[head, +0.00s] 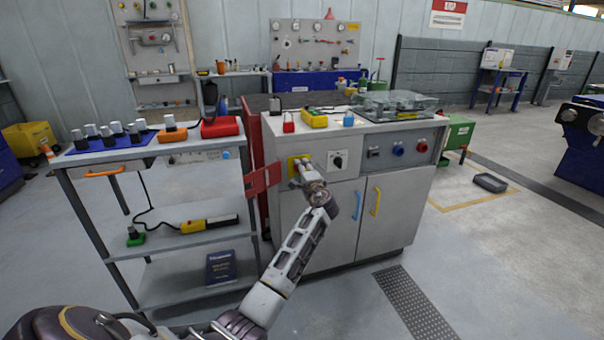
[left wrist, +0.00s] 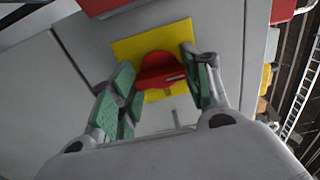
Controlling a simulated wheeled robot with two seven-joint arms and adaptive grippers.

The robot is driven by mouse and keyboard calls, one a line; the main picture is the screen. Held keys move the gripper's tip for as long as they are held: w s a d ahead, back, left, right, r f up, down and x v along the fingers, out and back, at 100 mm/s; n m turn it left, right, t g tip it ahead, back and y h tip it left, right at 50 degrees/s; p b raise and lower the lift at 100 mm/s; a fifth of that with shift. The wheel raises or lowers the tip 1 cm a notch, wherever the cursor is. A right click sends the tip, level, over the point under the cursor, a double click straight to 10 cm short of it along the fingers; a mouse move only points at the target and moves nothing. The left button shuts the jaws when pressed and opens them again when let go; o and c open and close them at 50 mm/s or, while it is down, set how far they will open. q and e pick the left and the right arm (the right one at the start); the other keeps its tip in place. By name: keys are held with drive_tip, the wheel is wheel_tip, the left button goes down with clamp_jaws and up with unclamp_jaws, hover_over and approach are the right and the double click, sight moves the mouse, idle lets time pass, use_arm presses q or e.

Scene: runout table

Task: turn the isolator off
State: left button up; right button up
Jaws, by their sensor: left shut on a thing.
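The isolator is a red rotary handle (left wrist: 160,72) on a square yellow plate (left wrist: 128,50), set in the grey front panel of a cabinet. In the head view the yellow plate (head: 292,168) shows at the upper left of the cabinet front, with the red handle hidden behind my gripper. My left gripper (head: 303,165) reaches the plate. In the left wrist view its green-padded fingers (left wrist: 157,78) stand on either side of the red handle and are shut on it. Any markings on the plate are too small to read. My right gripper is in neither view.
A black rotary switch (head: 338,160) on a white plate sits just right of the isolator. Blue and yellow door handles (head: 375,202) stick out below. A shelf trolley (head: 180,240) stands close on the left, with a red bracket (head: 262,180) between. Floor in front is clear.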

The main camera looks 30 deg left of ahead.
use_arm(q)
drive_tip(key=o, duration=1.1)
drive_tip(key=shift+c, duration=0.2)
drive_tip(key=v, duration=1.2)
drive_tip(key=shift+s+f, duration=0.1)
